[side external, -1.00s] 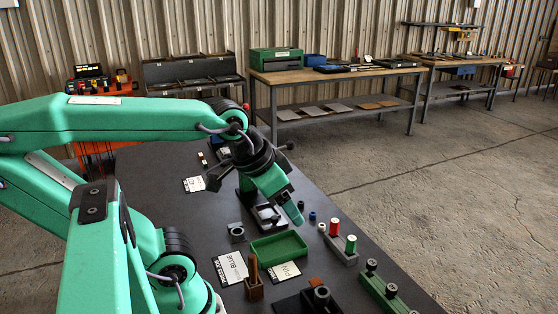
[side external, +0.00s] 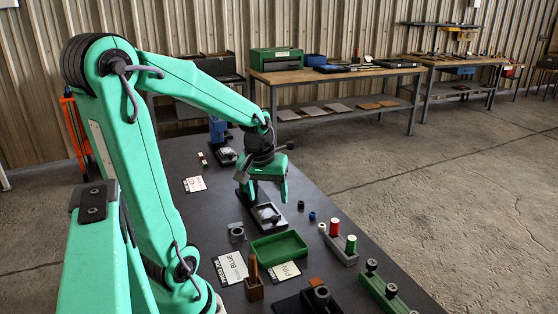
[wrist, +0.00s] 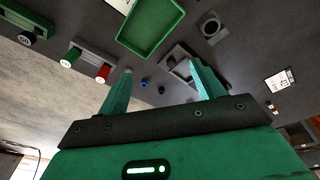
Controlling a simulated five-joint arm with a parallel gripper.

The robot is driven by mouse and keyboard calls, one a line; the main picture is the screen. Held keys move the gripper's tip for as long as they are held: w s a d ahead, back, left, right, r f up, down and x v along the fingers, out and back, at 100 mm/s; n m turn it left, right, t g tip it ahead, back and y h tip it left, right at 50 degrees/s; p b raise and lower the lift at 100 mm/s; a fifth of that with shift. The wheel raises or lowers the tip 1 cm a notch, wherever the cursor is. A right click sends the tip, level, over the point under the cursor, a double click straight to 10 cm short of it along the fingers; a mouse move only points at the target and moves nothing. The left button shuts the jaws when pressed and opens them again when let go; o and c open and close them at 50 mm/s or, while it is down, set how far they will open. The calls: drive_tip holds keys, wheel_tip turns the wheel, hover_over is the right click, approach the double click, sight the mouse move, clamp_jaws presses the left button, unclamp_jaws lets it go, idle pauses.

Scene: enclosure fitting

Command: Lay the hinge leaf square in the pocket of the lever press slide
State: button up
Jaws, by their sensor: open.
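The lever press base (side external: 257,222) is a dark plate standing behind the green tray. On its slide lies a small pale metal piece (side external: 269,213) that looks like the hinge leaf. It is too small to tell whether it sits square in the pocket. My gripper (side external: 268,200) points down just above the press, with its fingers apart and nothing seen between them. In the wrist view my gripper (wrist: 160,78) is also open, and its right finger hides part of the press plate (wrist: 178,54).
The green tray (side external: 279,247) is in front of the press, with a grey block (side external: 237,232) to its left. Small dark and blue rings (side external: 312,216) lie to the right. A grey holder (side external: 341,250) carries red and green capped pegs. Label cards (side external: 230,268) lie nearby.

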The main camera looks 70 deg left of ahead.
sight(236, 226)
drive_tip(key=s+a+f+n, duration=0.2)
drive_tip(key=a, duration=0.1)
drive_tip(key=s+a+f+n+g, duration=0.1)
drive_tip(key=s+a+f+n, duration=0.1)
drive_tip(key=a+f, duration=0.1)
drive_tip(key=s+a+f+n+h, duration=0.1)
drive_tip(key=a+f+n, duration=0.2)
drive_tip(key=a, duration=0.1)
drive_tip(key=shift+s+a+f+g, duration=0.2)
drive_tip(key=shift+s+f+g, duration=0.05)
drive_tip(key=shift+s+g, duration=0.15)
drive_tip(key=shift+f, duration=1.3)
drive_tip(key=shift+f, duration=0.1)
drive_tip(key=shift+s+f, duration=0.1)
drive_tip(key=shift+f, duration=2.45)
drive_tip(key=c, duration=1.2)
